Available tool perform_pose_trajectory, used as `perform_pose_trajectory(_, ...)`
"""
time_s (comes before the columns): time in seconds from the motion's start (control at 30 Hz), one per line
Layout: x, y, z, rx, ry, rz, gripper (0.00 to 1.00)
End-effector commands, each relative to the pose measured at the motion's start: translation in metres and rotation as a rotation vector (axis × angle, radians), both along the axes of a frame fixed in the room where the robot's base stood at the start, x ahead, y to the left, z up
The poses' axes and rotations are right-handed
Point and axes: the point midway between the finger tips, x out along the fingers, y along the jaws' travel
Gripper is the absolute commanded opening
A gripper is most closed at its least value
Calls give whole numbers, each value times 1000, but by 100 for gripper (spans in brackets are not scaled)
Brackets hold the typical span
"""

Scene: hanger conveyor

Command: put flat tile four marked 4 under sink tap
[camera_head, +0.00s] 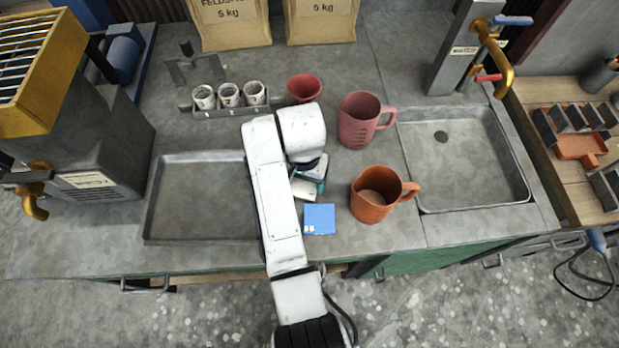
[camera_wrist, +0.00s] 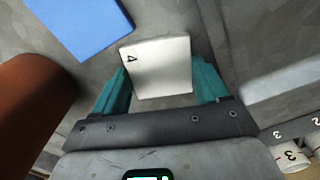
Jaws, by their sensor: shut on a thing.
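The white flat tile marked 4 (camera_wrist: 160,68) is between the two teal fingers of my gripper (camera_wrist: 162,88) in the wrist view. My gripper is shut on it. In the head view the tile (camera_head: 304,189) shows just right of my arm, over the counter; whether it touches the counter I cannot tell. The sink (camera_head: 462,165) is at the right, with a brass tap (camera_head: 497,58) behind it at its back right corner. The sink basin looks empty.
A blue square tile (camera_head: 319,219) lies near my gripper. An orange jug (camera_head: 377,194) and a pink jug (camera_head: 360,120) stand between my gripper and the sink. A red bowl (camera_head: 304,88), a rack of white cups (camera_head: 230,107) and an empty tray (camera_head: 197,198) are also on the counter.

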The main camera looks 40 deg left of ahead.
Motion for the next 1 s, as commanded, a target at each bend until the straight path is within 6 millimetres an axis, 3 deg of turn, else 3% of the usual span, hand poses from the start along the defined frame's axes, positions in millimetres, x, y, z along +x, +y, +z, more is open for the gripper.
perform_pose_trajectory(0.17, 0, 0, -1, 0, 0, 0, 40)
perform_pose_trajectory(0.2, 0, 0, -1, -1, 0, 1, 75)
perform_pose_trajectory(0.47, 0, 0, -1, -1, 0, 1, 99)
perform_pose_trajectory(0.77, 0, 0, 3, 0, 0, 1, 99)
perform_pose_trajectory(1.0, 1, 1, 36, 4, -4, 1, 99)
